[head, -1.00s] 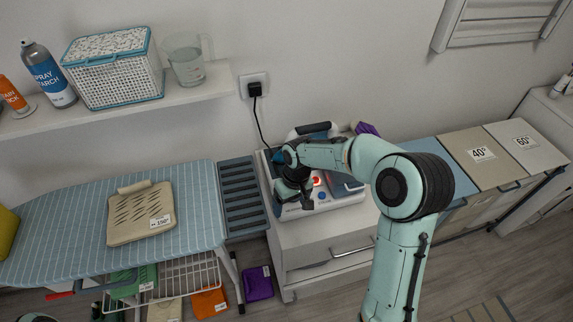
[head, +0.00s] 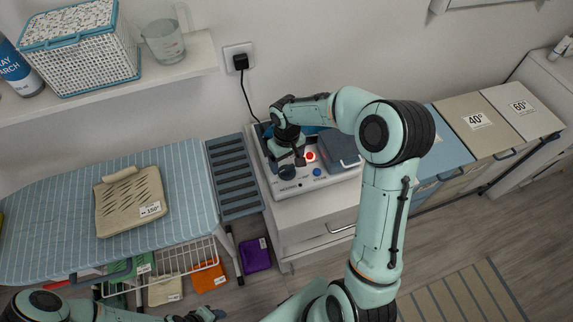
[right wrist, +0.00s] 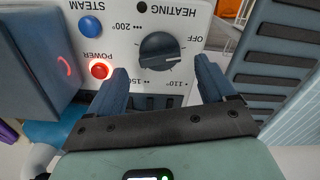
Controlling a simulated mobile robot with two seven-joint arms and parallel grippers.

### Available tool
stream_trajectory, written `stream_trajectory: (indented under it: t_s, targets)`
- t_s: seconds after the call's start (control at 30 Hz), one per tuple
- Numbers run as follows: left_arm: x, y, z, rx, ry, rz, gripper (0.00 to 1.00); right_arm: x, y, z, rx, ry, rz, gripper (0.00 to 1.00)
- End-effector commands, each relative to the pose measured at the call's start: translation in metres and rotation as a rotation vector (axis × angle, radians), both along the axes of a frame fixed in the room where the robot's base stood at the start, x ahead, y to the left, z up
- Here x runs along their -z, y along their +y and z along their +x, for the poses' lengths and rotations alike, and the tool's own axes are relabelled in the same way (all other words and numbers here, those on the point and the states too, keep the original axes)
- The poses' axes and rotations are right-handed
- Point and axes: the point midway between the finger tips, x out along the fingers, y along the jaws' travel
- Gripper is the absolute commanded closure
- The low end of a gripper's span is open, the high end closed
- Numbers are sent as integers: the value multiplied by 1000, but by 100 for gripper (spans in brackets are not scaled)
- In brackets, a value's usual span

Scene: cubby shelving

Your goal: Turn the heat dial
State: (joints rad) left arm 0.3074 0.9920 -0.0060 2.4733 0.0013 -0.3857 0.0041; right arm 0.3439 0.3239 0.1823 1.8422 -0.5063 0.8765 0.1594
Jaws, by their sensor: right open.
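The heat dial (right wrist: 158,50) is a dark round knob on a white panel, marked HEATING, OFF, 110° and 200°. Its lettering is upside down in the right wrist view. My right gripper (right wrist: 164,78) is open, its two blue-grey fingers apart near the dial, with nothing between the tips that I can see gripped. In the head view the right gripper (head: 290,158) is over the left part of the steam station (head: 325,178). My left gripper (head: 200,315) shows only partly at the bottom edge; its jaws are unclear.
A lit red POWER button (right wrist: 100,71) and a blue STEAM button (right wrist: 90,27) sit beside the dial. A slatted grey-blue rack (head: 235,185) and an ironing board (head: 185,190) stand left. A cord runs to a wall plug (head: 240,62).

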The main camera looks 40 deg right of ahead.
Motion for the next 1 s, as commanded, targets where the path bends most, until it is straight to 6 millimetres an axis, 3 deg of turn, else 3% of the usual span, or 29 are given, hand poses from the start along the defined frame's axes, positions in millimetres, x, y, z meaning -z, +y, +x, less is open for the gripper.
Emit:
stream_trajectory:
  t_s: [0.2, 0.57, 0.73, 0.77, 1.0]
  targets:
    - [1, 0, -1, 0, 1, 0, 57, 26, 0, 0, 0, 1, 0, 17]
    - [1, 0, -1, 0, 1, 0, 57, 30, 0, 0, 1, -1, 0, 17]
    - [1, 0, -1, 0, 1, 0, 57, 30, 0, 0, 1, -1, 0, 69]
    - [1, 0, -1, 0, 1, 0, 57, 30, 0, 0, 1, -1, 0, 73]
    - [3, 0, -3, 0, 2, 0, 57, 30, 0, 0, 14, -1, 0, 73]
